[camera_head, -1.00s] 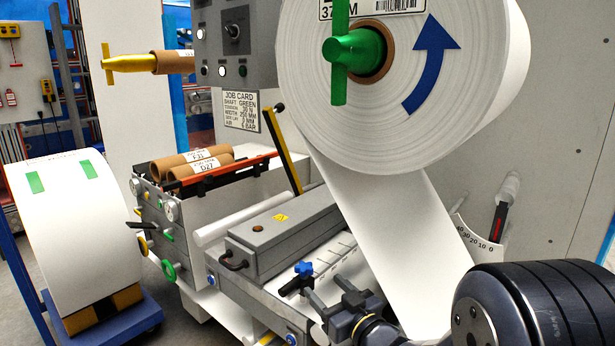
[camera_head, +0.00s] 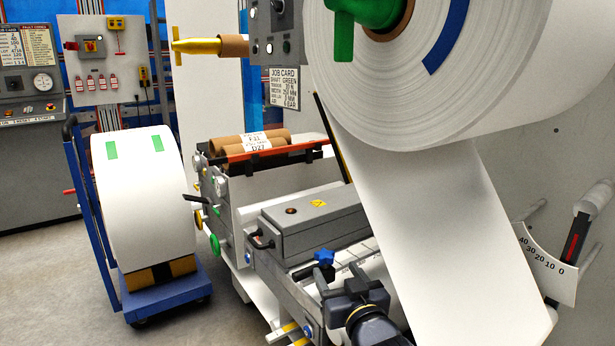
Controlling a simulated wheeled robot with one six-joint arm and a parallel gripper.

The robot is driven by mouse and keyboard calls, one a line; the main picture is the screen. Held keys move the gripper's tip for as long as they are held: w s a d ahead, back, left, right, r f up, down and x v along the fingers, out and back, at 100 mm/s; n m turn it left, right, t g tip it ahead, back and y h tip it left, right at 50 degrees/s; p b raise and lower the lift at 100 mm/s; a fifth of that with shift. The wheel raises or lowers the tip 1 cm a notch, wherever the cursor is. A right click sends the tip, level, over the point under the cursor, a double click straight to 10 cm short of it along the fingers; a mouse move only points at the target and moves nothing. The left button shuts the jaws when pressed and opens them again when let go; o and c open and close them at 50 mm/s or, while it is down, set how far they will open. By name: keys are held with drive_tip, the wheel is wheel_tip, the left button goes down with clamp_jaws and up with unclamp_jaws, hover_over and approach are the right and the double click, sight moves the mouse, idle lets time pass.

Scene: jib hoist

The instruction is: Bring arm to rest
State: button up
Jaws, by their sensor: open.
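My gripper (camera_head: 337,279) is at the lower middle of the head view, its two dark fingers open and pointing up and away. It looks empty. A blue star knob (camera_head: 324,257) on a black clamp sits just beyond the fingertips; I cannot tell whether they touch it. A dark part of my arm runs out of the bottom edge below the gripper. Most of my arm is out of view.
A large white paper roll (camera_head: 420,90) hangs at upper right, its web (camera_head: 430,230) running down right of my gripper. A grey box (camera_head: 315,225) stands behind the knob. A blue cart (camera_head: 165,290) bears another roll at left. Grey floor (camera_head: 50,265) is clear at lower left.

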sight(328, 260)
drive_tip(key=x, duration=0.6)
drive_tip(key=shift+w+a, duration=0.2)
drive_tip(key=shift+f+b, duration=0.15)
drive_tip(key=shift+b, duration=0.15)
